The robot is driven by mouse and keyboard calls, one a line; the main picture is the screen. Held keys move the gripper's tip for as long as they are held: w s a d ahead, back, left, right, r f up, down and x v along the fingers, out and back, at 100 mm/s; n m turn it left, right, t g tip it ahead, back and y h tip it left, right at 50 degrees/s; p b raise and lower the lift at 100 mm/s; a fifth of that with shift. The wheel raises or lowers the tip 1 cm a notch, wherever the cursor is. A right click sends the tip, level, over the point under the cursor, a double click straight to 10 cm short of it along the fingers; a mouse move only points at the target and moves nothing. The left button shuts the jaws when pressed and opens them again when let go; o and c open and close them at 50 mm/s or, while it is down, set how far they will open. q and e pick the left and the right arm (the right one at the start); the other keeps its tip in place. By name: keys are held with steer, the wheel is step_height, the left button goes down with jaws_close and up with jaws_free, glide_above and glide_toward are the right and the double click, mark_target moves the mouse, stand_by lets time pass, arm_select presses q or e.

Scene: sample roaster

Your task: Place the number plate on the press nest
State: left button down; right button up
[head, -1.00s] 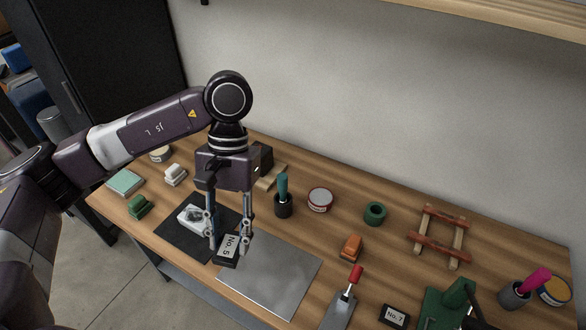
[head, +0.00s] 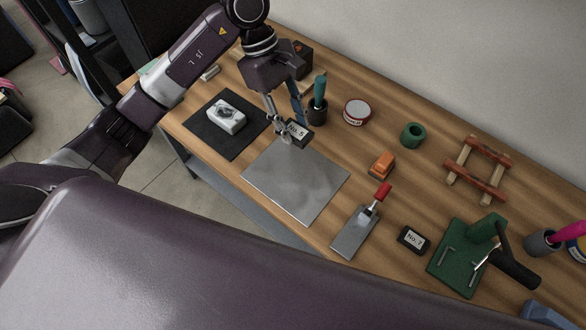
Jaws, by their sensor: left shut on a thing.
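The number plate (head: 297,131), a small dark block with a white "No. 5" label, is in my left gripper (head: 291,131). The gripper is shut on it, near the back left corner of the grey metal sheet (head: 295,182); its exact height is hard to judge. A second dark block labelled "No. 7" (head: 413,240) lies at the front right. A green press-like fixture (head: 452,262) with metal pins and a black lever stands at the right; I cannot tell for sure that it is the press nest. My right gripper is not in view.
A black mat (head: 208,137) bears a white block (head: 226,119). A cup with a teal handle (head: 318,103) stands close behind the held plate. The metal sheet is bare.

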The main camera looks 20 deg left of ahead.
mark_target(296, 175)
arm_select(q)
step_height(296, 175, down, 18)
steer(key=shift+f+p, duration=0.1)
steer(key=shift+p, duration=1.1)
steer(key=shift+f, duration=0.1)
steer(key=c, duration=1.8)
jaws_free()
steer(key=shift+c, duration=0.2)
steer(key=o, duration=0.4)
steer(key=shift+s, duration=0.1)
steer(key=shift+o, duration=0.2)
